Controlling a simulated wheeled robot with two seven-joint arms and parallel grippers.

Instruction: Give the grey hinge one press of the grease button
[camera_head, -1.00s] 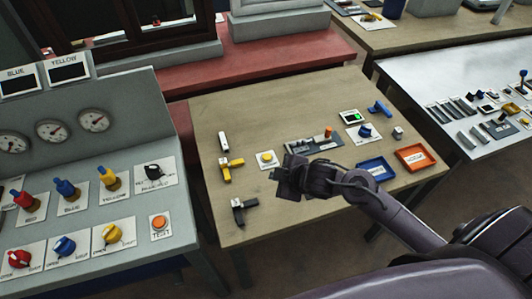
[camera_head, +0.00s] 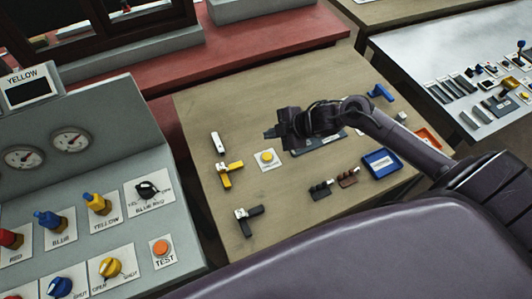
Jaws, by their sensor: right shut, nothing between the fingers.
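A round yellow button (camera_head: 267,157) sits on a white plate on the wooden table; its label is too small to read. A dark grey hinge-like piece (camera_head: 249,217) with a pale end lies near the table's front left. A dark flat fixture (camera_head: 318,143) lies behind and under my right gripper (camera_head: 285,130), which hides much of it; I cannot tell whether a hinge is in it. My right gripper is shut and empty, above the table just right of and beyond the yellow button. My left gripper is out of view.
A yellow piece (camera_head: 229,174) and a pale bar (camera_head: 218,142) lie left of the button. A black piece (camera_head: 320,190), a brown piece (camera_head: 348,178) and a blue tray (camera_head: 381,163) are at the right. A grey control panel (camera_head: 125,150) stands left.

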